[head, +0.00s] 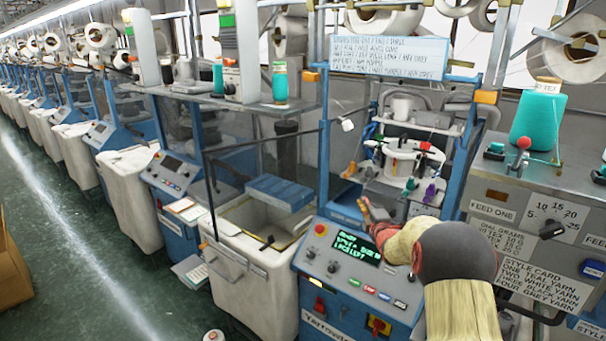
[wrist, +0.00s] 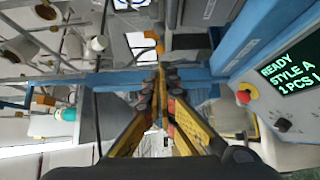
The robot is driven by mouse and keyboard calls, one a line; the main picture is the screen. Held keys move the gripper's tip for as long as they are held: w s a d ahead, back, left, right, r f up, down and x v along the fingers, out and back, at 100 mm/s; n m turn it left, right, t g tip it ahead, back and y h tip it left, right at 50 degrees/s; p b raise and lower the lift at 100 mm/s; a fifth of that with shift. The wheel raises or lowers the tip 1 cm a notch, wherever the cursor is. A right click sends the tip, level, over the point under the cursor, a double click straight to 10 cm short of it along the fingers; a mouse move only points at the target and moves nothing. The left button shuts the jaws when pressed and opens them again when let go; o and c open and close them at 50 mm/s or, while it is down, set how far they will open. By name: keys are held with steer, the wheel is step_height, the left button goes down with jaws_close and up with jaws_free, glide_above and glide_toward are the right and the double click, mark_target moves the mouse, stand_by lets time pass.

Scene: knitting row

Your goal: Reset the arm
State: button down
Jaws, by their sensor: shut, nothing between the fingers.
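My gripper (head: 363,204) is shut and empty, in front of the knitting machine's control panel, with its tips beside the machine's opening. In the wrist view my gripper's yellow and dark fingers (wrist: 161,72) meet at their tips. My arm comes in from the lower right of the head view, bent at a dark grey joint. The control panel (head: 313,262) has a green-lettered screen (head: 357,247), which also shows in the wrist view (wrist: 294,75) and reads "READY", "STYLE A" and a third line starting "1 PCS".
A grey feed cabinet (head: 545,195) with a teal yarn cone (head: 538,116) stands close on the right. A white bin (head: 238,277) stands left of the panel. A red button (wrist: 243,98) is near my gripper. Green floor (head: 75,250) is open at left, beside a cardboard box (head: 12,270).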

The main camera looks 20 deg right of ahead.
steer(key=s+d+f+m+g+h, duration=0.1)
steer(key=s+f+m+g, duration=0.15)
steer(key=f, duration=0.35)
steer(key=s+d+f+m+g, duration=0.1)
steer(key=s+f+m+g, duration=0.1)
steer(key=f+m+g, duration=0.3)
steer(key=s+a+f+m+g, duration=0.1)
steer(key=s+f+m, duration=0.2)
steer(key=s+f, duration=0.35)
steer(key=s+a+r+m+g+y+b, duration=0.1)
steer(key=s+a+r, duration=0.3)
steer(key=s+a, duration=0.5)
steer(key=s+a+r+m+g+y+b, duration=0.1)
steer(key=s+a+r+m+b, duration=0.2)
steer(key=s+a, duration=0.7)
steer(key=s+a+r+m+g+y+b, duration=0.1)
steer(key=s+a+r+b, duration=0.3)
steer(key=s, duration=2.1)
steer(key=a+r+m, duration=0.1)
steer(key=a, duration=0.4)
steer(key=shift+s+a+r+g, duration=0.15)
steer(key=shift+s+r+g, duration=0.15)
steer(key=shift+g, duration=0.05)
steer(key=c, duration=2.6)
jaws_free()
